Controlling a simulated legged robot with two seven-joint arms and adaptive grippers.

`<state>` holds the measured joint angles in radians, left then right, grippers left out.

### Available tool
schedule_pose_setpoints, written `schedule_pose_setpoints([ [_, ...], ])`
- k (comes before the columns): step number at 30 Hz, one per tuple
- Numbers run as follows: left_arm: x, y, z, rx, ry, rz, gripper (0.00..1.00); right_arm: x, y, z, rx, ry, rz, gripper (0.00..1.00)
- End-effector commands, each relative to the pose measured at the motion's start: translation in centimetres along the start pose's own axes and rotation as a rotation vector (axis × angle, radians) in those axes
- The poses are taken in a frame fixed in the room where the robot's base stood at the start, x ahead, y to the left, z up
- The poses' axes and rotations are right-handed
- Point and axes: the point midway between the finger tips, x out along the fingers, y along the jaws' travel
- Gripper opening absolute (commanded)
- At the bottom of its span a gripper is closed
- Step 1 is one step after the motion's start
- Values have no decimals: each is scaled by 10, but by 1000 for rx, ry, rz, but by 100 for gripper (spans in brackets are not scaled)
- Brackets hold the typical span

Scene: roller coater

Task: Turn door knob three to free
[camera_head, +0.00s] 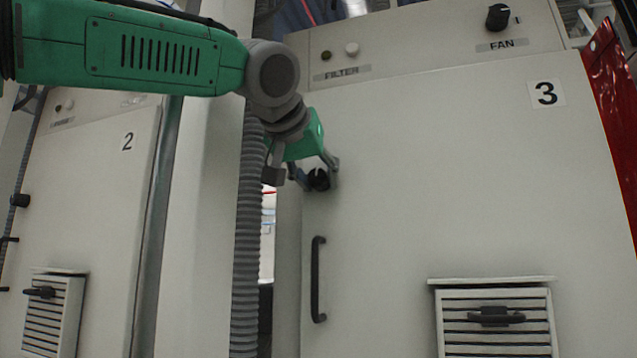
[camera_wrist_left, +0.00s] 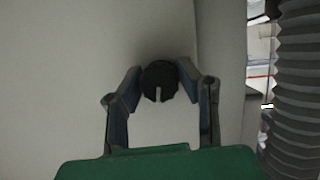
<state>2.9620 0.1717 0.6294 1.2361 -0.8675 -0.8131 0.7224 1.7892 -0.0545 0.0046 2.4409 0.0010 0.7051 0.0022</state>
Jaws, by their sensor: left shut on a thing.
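Door three (camera_head: 400,200) is a pale panel marked with a 3. Its black round knob (camera_head: 319,180) is near the upper left edge, above a black vertical handle (camera_head: 318,280). My left gripper (camera_head: 316,178) is at the knob, with its fingers on either side of it. In the left wrist view the knob (camera_wrist_left: 159,81) sits between the two fingertips of the gripper (camera_wrist_left: 160,82), and a light slot on it points down in that picture. The fingers are closed on the knob. My right gripper is not in view.
A grey corrugated hose (camera_head: 248,230) runs vertically just left of door three. A second cabinet door (camera_head: 100,190) marked 2 is at the left. A slatted vent (camera_head: 496,320) sits low on door three. A FAN knob (camera_head: 498,17) is above, and red sheeting (camera_head: 612,100) hangs at the right.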

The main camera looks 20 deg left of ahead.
Motion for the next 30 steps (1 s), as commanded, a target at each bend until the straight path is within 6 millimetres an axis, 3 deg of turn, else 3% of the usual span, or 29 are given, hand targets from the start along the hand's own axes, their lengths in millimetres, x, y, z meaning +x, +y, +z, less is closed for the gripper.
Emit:
schedule_pose_setpoints([
  [14, -4, 1, -4, 401, 17, -170, 0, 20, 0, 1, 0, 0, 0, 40],
  [30, -3, 4, -1, 876, 16, -370, 0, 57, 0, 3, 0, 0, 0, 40],
])
